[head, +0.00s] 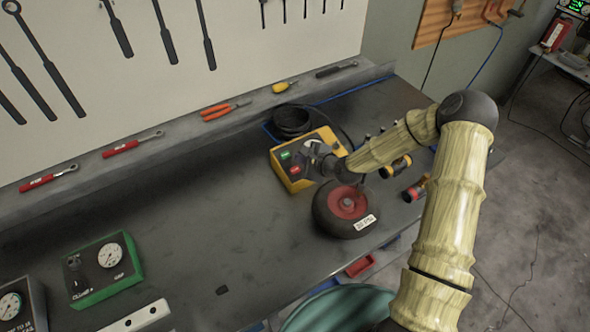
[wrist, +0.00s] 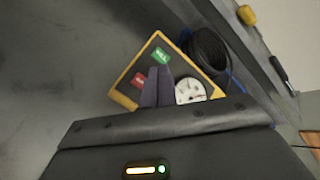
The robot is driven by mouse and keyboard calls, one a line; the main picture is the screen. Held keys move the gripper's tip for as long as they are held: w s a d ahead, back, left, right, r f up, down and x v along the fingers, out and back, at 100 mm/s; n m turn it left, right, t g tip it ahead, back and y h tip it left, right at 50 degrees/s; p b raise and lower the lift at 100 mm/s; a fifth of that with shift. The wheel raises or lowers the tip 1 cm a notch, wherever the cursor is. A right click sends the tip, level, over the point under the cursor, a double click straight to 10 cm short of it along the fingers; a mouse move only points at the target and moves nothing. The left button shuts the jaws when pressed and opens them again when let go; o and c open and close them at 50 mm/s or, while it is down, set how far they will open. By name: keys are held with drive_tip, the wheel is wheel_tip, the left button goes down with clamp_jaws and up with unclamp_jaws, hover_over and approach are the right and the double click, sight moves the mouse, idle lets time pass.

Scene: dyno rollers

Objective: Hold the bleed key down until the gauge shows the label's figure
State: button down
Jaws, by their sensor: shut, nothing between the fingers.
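A yellow-edged inflator box (head: 300,183) with a dark face stands on the bench. Its green key (wrist: 161,55) and red key (wrist: 138,80) show in the wrist view; their lettering is too small to read surely. Its round white gauge (wrist: 190,91) is partly hidden by my gripper, and the reading is not legible. My gripper (wrist: 159,72) is shut and empty over the box face, its tips beside the red key; I cannot tell whether they touch it. A black wheel with a red hub (head: 347,203) lies in front, carrying a white label (head: 365,223) that seems to end in PSI.
A coiled black hose (head: 292,121) lies behind the box. A green gauge box (head: 103,268) and a grey one (head: 20,305) stand at the left. Small cylinders (head: 397,165) lie right of the wheel. The middle-left bench is clear.

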idle(0.3)
drive_tip(key=r, duration=0.1)
drive_tip(key=r+b, duration=0.2)
drive_tip(key=shift+s+d+r, duration=0.25)
drive_tip(key=shift+s+r, duration=0.1)
drive_tip(key=shift+s, duration=0.05)
drive_tip(key=b, duration=0.6)
hover_over(295, 170)
drive_tip(key=s+d, duration=0.2)
wheel_tip(295, 170, down, 6)
drive_tip(key=shift+a+f, duration=0.1)
drive_tip(key=shift+w+a+f+b, duration=0.1)
drive_tip(key=shift+w+f+b, duration=0.1)
drive_tip(key=shift+f+b, duration=0.3)
drive_tip(key=shift+w+a+f+b, duration=0.15)
drive_tip(key=shift+f+b, duration=0.1)
drive_tip(key=shift+f, duration=0.45)
drive_tip(key=shift+f, duration=0.1)
idle(0.6)
drive_tip(key=shift+w+f, duration=0.1)
drive_tip(key=shift+f, duration=0.2)
drive_tip(key=shift+f, duration=0.4)
idle(3.0)
